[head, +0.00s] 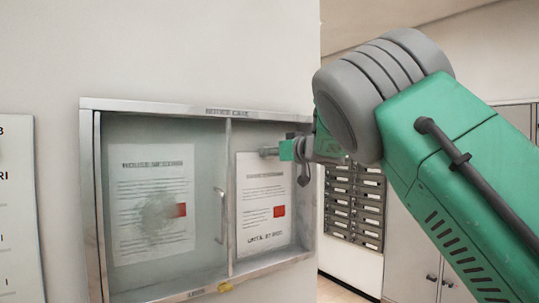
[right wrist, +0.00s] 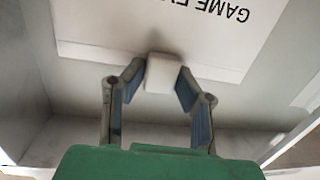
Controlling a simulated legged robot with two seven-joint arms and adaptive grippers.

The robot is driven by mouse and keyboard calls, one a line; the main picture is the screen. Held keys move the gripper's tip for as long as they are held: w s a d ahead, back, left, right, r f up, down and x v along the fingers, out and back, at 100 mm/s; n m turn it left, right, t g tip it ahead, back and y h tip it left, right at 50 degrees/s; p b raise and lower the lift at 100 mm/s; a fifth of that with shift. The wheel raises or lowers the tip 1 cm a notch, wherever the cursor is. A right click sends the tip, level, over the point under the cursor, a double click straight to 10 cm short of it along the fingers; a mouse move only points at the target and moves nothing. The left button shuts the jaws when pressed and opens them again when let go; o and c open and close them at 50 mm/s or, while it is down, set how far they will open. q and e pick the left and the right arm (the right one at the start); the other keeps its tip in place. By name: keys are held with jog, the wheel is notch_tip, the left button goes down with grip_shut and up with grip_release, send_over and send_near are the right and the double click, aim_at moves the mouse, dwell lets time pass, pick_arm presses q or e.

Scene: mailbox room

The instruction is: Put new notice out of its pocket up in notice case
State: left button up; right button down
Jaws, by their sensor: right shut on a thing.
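The notice case (head: 165,107) is a metal-framed box on the wall. Its left half is behind a glass pane with a handle (head: 219,215); its right half looks open. A white notice (head: 262,205) with a red square stands upright against the back of the right half. Another notice (head: 150,200) with a grey smudge is behind the left glass. My right gripper (right wrist: 162,78) reaches into the right half and is shut on a small white block (right wrist: 162,72) at the edge of the notice (right wrist: 195,30). My left gripper is not in view.
The case's side wall (head: 308,200) and bottom ledge (head: 272,262) are close around my right gripper. A brass-coloured piece (head: 225,287) sits on the lower frame. A sign (head: 18,210) hangs at left; dark mailboxes (head: 355,205) are at right behind my arm.

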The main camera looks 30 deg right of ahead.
jog(key=c, duration=1.2)
grip_release()
jog(key=shift+s+d+r, duration=0.1)
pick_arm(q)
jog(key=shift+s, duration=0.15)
pick_arm(e)
jog(key=shift+o, duration=0.2)
jog(key=shift+s, duration=0.15)
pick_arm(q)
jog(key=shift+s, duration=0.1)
pick_arm(e)
jog(key=s+d, duration=0.2)
jog(key=s, duration=0.9)
jog(key=shift+s+r, duration=0.35)
